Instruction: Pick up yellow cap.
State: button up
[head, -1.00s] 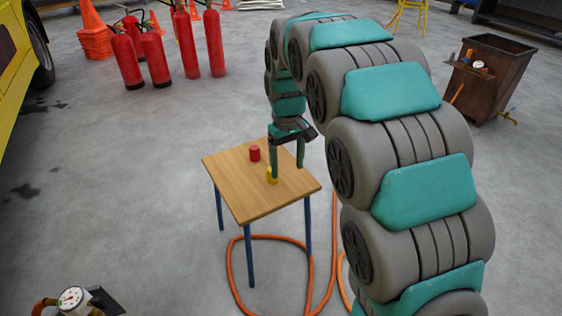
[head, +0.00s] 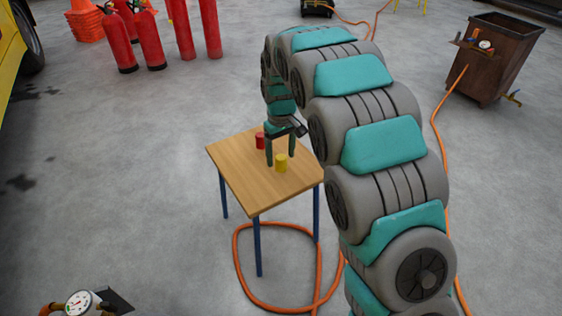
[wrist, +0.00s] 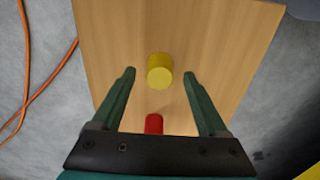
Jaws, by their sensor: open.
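The yellow cap (head: 281,162) stands on the small wooden table (head: 240,180), near its middle. In the wrist view the yellow cap (wrist: 160,70) lies just beyond the fingertips, roughly centred between their lines. My gripper (head: 280,160) is open and empty above the table, at the cap; the wrist view shows its two green fingers (wrist: 160,74) spread apart. A red cap (head: 260,141) stands behind the yellow one on the table, partly next to my gripper. In the wrist view the red cap (wrist: 154,124) shows between the fingers, closer to the palm.
An orange hose (head: 240,270) loops on the floor around the table legs. Several red extinguishers (head: 150,40) stand at the back left. A rusty brown bin (head: 492,60) is at the back right. A gauge (head: 80,303) shows at the bottom left.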

notch_tip(320, 180, down, 2)
grip_shut()
dwell(0.6)
